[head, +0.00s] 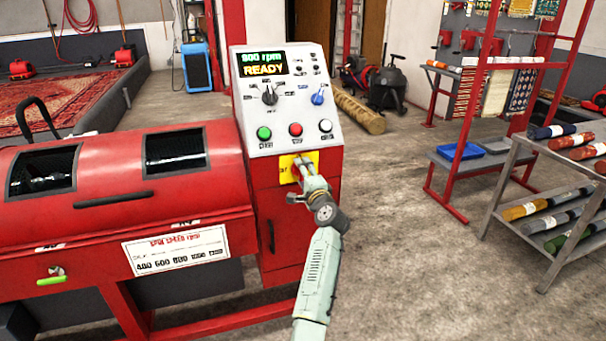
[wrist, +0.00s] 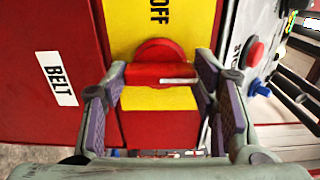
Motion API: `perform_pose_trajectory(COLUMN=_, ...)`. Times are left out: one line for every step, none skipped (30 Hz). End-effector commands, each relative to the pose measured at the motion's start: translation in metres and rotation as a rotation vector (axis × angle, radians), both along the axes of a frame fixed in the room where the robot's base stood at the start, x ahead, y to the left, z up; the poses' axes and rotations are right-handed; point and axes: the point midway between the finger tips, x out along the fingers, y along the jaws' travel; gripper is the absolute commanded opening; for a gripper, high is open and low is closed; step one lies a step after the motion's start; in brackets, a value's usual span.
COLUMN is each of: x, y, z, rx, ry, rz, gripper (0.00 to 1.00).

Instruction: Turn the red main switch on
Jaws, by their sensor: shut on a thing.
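The red main switch (wrist: 160,72) sits on a yellow plate (wrist: 125,25) on the red cabinet front, below the control panel. The plate shows the word OFF at the top of the wrist view; any ON lettering is hidden. The switch bar lies crosswise in that view, with a white mark on its right half. My gripper (wrist: 162,90) has one finger at each end of the bar and is shut on it. In the head view my gripper (head: 303,180) covers most of the switch, and the yellow plate (head: 313,158) shows around it.
The sloped panel (head: 290,100) above has a display (head: 263,65) reading 900 rpm READY, two knobs and green, red and white buttons. A red drum machine (head: 110,180) stands at left. A rack (head: 545,200) with rolled rugs is at right; floor between is clear.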

Motion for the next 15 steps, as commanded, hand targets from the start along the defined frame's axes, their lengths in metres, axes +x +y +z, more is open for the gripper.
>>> perform_pose_trajectory(x=0.0000, y=-0.0001, z=0.0002, rx=0.004, ry=0.000, rz=0.000, gripper=0.25)
perform_pose_trajectory(x=0.0001, y=-0.0002, z=0.0002, rx=0.004, ry=0.000, rz=0.000, gripper=0.25)
perform_pose_trajectory(x=0.0001, y=-0.0002, z=0.0003, rx=0.004, ry=0.000, rz=0.000, gripper=0.25)
perform_pose_trajectory(x=0.0001, y=-0.0002, z=0.0003, rx=0.004, ry=0.000, rz=0.000, gripper=0.25)
perform_pose_trajectory(x=0.0001, y=-0.0002, z=0.0003, rx=0.004, ry=0.000, rz=0.000, gripper=0.25)
perform_pose_trajectory(x=0.0001, y=-0.0002, z=0.0003, rx=0.004, ry=0.000, rz=0.000, gripper=0.25)
perform_pose_trajectory(x=0.0001, y=-0.0002, z=0.0003, rx=0.004, ry=0.000, rz=0.000, gripper=0.25)
perform_pose_trajectory(x=0.0001, y=-0.0002, z=0.0004, rx=0.004, ry=0.000, rz=0.000, gripper=0.55)
perform_pose_trajectory(x=0.0001, y=-0.0002, z=0.0003, rx=0.004, ry=0.000, rz=0.000, gripper=0.58)
perform_pose_trajectory(x=0.0001, y=-0.0002, z=0.0004, rx=0.004, ry=0.000, rz=0.000, gripper=0.60)
perform_pose_trajectory(x=0.0001, y=-0.0002, z=0.0003, rx=0.003, ry=0.000, rz=0.000, gripper=0.62)
perform_pose_trajectory(x=0.0001, y=-0.0002, z=0.0003, rx=0.003, ry=0.000, rz=0.000, gripper=0.64)
perform_pose_trajectory(x=0.0001, y=-0.0002, z=0.0003, rx=0.003, ry=0.000, rz=0.000, gripper=0.66)
perform_pose_trajectory(x=0.0000, y=-0.0001, z=0.0003, rx=0.002, ry=0.000, rz=0.000, gripper=0.68)
perform_pose_trajectory(x=0.0000, y=-0.0001, z=0.0003, rx=0.002, ry=0.000, rz=0.000, gripper=0.71)
